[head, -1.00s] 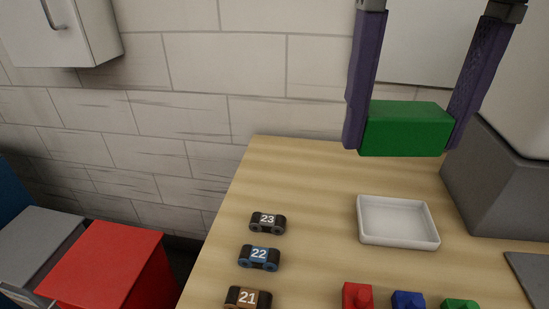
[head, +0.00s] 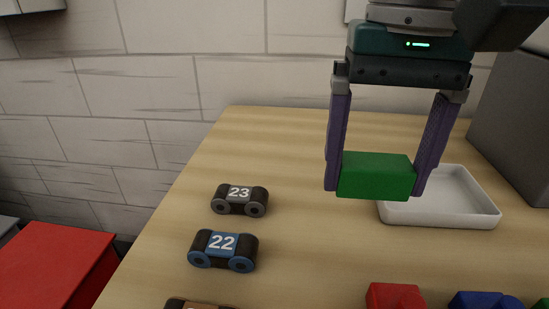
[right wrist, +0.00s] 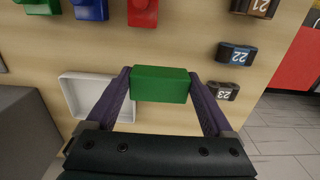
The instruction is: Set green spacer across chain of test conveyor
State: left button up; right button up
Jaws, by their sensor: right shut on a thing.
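The green spacer (head: 375,176) is a rectangular block held lengthwise between the two purple fingers of my right gripper (head: 376,188). The gripper is shut on it, and the block looks level, above the table. In the right wrist view the green spacer (right wrist: 161,84) also sits between the fingertips, with the gripper (right wrist: 161,88) seen from behind. In the head view it hangs in front of the white tray. Small dark two-roller units numbered 23 (head: 239,200) and 22 (head: 223,250) stand to its left. No label shows which thing is the test conveyor. My left gripper is not in view.
The white tray (head: 487,214) lies on the wooden table (head: 300,265). Red (head: 395,296) and blue (head: 484,300) blocks are at the front. A grey box (head: 515,120) stands at the right. A red surface (head: 55,265) is beyond the table's left edge. Bare table separates the numbered units from the tray.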

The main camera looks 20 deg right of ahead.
jog(key=b, duration=0.3)
send_over(351, 261)
notch_tip(351, 261, down, 7)
jog(key=shift+f, duration=0.1)
notch_tip(351, 261, down, 4)
jog(key=b, duration=0.2)
jog(key=shift+b, duration=0.3)
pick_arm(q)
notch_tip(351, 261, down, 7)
pick_arm(e)
jog(key=shift+r, duration=0.25)
